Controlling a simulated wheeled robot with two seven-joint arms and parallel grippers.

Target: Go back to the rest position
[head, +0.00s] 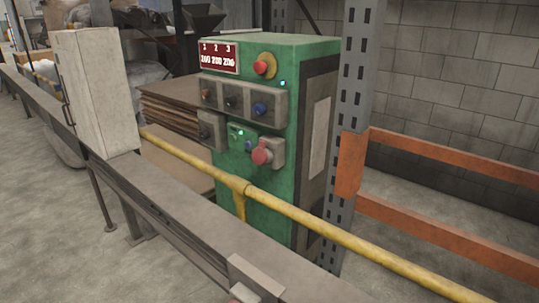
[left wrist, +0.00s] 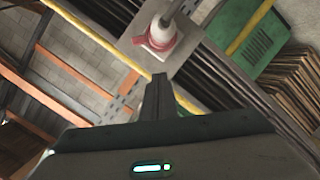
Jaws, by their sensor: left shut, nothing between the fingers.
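My left gripper (left wrist: 161,80) shows in the left wrist view, its two dark fingers together and empty. Beyond its tips is a red and white rounded part (left wrist: 160,35) on a grey plate. The fingers look apart from it, though the gap is hard to judge. Neither gripper shows in the head view. My right gripper is in no view. A green control cabinet (head: 275,185) with several buttons and a red display stands in the middle of the head view. Its green side also shows in the left wrist view (left wrist: 262,42).
A yellow rail (head: 330,235) runs in front of the cabinet, alongside a long grey beam (head: 185,200). A pale box (head: 95,95) stands on the beam at left. A grey post (head: 355,70) and orange bars (head: 450,235) are at right. Bare floor (head: 50,240) lies at lower left.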

